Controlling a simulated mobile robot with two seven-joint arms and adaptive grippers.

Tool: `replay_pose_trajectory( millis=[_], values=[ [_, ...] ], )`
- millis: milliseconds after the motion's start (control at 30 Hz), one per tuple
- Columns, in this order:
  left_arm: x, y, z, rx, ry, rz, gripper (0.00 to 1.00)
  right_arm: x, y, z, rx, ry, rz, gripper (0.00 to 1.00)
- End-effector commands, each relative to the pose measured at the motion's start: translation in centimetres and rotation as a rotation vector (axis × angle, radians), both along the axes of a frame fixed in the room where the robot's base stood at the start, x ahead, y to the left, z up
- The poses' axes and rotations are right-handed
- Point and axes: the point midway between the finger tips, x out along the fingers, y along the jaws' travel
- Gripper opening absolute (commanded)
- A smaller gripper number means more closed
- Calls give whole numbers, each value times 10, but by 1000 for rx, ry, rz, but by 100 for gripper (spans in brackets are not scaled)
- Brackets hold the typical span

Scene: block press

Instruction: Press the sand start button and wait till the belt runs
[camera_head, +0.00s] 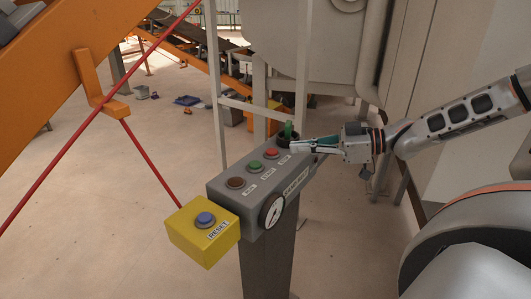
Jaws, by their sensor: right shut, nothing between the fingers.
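A grey control box (222,196) stands on a grey post (268,262) in the middle of the view. On its sloping top are a dark reddish-brown button (236,183), a green button (255,166) and a red button (272,153). A dark round control with a green upright piece (288,130) is at the far end. The small labels are too blurred to read surely. My right gripper (293,147) is shut and empty at the box's far end, close to the red button and the green piece. Contact cannot be told. My left gripper is out of view.
A red cord (150,165) and an orange frame (60,60) are left. A dark belt (203,46) shows behind.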

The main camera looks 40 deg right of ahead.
Motion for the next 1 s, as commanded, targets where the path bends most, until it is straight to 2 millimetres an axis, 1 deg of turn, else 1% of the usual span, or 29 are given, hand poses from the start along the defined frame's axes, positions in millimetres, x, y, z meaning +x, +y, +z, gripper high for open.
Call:
replay_pose_trajectory(
  millis=[233, 500, 633, 767, 1000],
  values=[
    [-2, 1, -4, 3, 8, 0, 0, 0, -1, 3, 1, 0, -2, 0],
    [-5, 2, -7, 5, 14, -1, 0, 0, -1, 3, 0, -1, -2, 0],
    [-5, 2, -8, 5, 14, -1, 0, 3, 2, 1, 0, 1, -1, 0],
    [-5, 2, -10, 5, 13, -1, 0, 13, 10, -3, 1, 1, 0, 0],
    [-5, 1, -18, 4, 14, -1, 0, 36, 30, -12, 2, 3, -1, 0]
  ],
)
